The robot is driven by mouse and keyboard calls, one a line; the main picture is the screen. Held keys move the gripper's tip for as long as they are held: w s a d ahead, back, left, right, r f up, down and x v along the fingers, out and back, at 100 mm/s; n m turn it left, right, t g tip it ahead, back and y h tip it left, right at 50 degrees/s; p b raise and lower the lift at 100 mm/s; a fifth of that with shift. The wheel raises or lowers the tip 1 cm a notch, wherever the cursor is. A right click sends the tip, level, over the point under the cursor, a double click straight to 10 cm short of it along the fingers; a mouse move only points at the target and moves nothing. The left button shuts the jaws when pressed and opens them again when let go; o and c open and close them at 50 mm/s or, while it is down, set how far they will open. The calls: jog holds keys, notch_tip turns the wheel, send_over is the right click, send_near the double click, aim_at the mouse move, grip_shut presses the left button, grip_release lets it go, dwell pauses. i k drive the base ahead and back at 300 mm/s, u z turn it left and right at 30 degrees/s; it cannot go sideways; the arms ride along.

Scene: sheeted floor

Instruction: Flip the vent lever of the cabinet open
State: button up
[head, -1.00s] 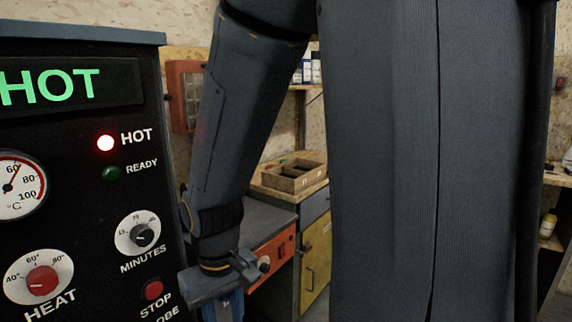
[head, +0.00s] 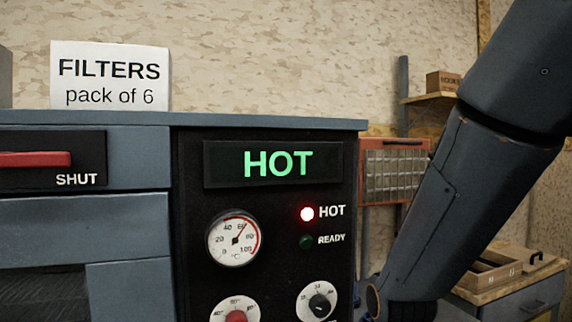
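The cabinet (head: 120,225) is blue-grey with a black control panel (head: 192,262) on its right side. The red vent lever (head: 35,160) lies level on a black plate at the left edge, beside the word SHUT; its left end is cut off by the frame. The panel display (head: 278,163) reads HOT in green, and the red HOT lamp is lit. The READY lamp is dark green. My arm hangs at the right of the view, right of the panel. My gripper is below the frame and hidden.
A white sign (head: 110,77) reading "FILTERS pack of 6" stands on the cabinet top. The dial gauge (head: 234,238) points near 60. A wooden box (head: 490,275) sits on a bench behind my arm at the right. A red-framed wall case (head: 392,170) hangs behind.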

aim_at(8, 160)
jog(key=u, duration=1.05)
jog(key=k, duration=0.4)
jog(key=u, duration=1.2)
